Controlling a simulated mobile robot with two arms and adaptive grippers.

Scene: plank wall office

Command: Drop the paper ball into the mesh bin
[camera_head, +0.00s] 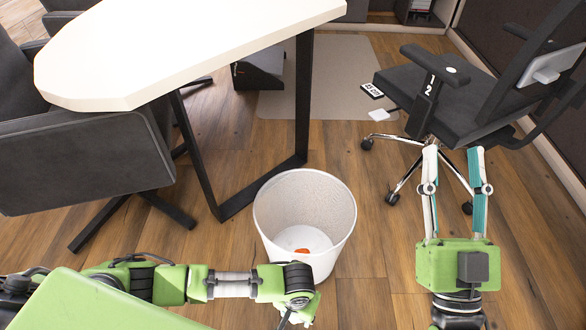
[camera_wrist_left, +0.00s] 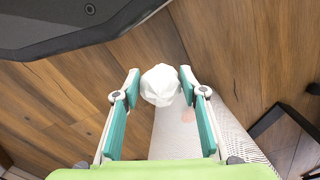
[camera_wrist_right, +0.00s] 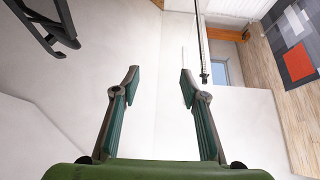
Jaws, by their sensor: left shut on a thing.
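The white mesh bin (camera_head: 330,213) stands on the wood floor in the middle of the head view, open at the top, with a small orange thing (camera_head: 302,251) inside. The white crumpled paper ball (camera_wrist_left: 160,85) is between the fingertips of my left gripper (camera_wrist_left: 160,88), which is shut on it. Part of the bin (camera_wrist_left: 172,138) shows behind the ball and fingers there; I cannot tell how far apart they are. In the head view the left fingers and ball are hidden. My right gripper (camera_head: 453,152) is open and empty, right of the bin.
A white-topped table (camera_head: 180,45) with black legs (camera_head: 303,100) stands behind and left of the bin. A grey chair (camera_head: 85,155) is at left, a black office chair (camera_head: 440,95) at right. Floor is clear between the bin and the office chair.

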